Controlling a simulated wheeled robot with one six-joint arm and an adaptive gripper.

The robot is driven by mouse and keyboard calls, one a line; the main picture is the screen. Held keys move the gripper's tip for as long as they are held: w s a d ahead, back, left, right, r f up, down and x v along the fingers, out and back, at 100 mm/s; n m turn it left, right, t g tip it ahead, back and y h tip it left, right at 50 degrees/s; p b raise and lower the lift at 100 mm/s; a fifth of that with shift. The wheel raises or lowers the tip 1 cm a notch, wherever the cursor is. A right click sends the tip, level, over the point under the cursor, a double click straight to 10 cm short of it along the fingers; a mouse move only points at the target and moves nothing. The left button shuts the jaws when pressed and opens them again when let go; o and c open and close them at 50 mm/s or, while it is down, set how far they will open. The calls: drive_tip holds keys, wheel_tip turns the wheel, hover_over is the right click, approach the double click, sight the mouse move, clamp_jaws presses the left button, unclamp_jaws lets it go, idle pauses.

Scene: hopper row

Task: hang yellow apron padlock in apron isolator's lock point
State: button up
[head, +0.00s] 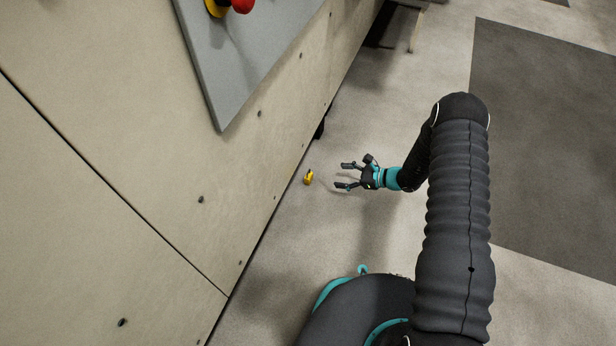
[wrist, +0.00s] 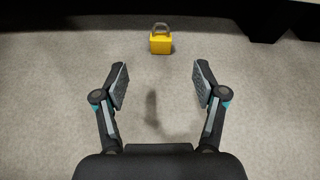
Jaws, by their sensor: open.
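A yellow padlock (head: 308,177) lies or stands on the floor close to the foot of the beige panel wall. In the wrist view the padlock (wrist: 160,41) shows a yellow body with a grey shackle at its top, ahead of the fingers and midway between them. My gripper (head: 347,175) is open and empty, to the right of the padlock and apart from it. Both fingers also show in the wrist view (wrist: 161,88), spread wide. A red knob on a yellow base (head: 241,4) is cut off at the top edge; I cannot tell whether it is the apron isolator. No lock point is visible.
The beige panel wall (head: 190,150) runs along the left, with a grey plate (head: 245,60) on it. Dark supports (wrist: 235,14) show at the far side in the wrist view. Pale floor (head: 420,60) around my gripper is clear; a dark floor patch (head: 550,140) lies right.

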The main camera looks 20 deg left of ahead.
sight(311, 177)
drive_tip(key=shift+s+a+f+m, duration=0.15)
drive_tip(key=shift+f+m, duration=0.25)
drive_tip(key=shift+f, duration=0.85)
drive_tip(key=x, duration=0.7)
drive_tip(key=shift+a+f+b, duration=0.15)
drive_tip(key=shift+f+b, duration=0.05)
drive_tip(key=shift+b, duration=0.15)
drive_tip(key=shift+b+x, duration=0.35)
drive_tip(key=shift+x, duration=2.75)
drive_tip(key=shift+a+r, duration=0.1)
drive_tip(key=shift+r, duration=0.05)
drive_tip(key=shift+c, duration=0.3)
clamp_jaws()
drive_tip(key=shift+r, duration=0.1)
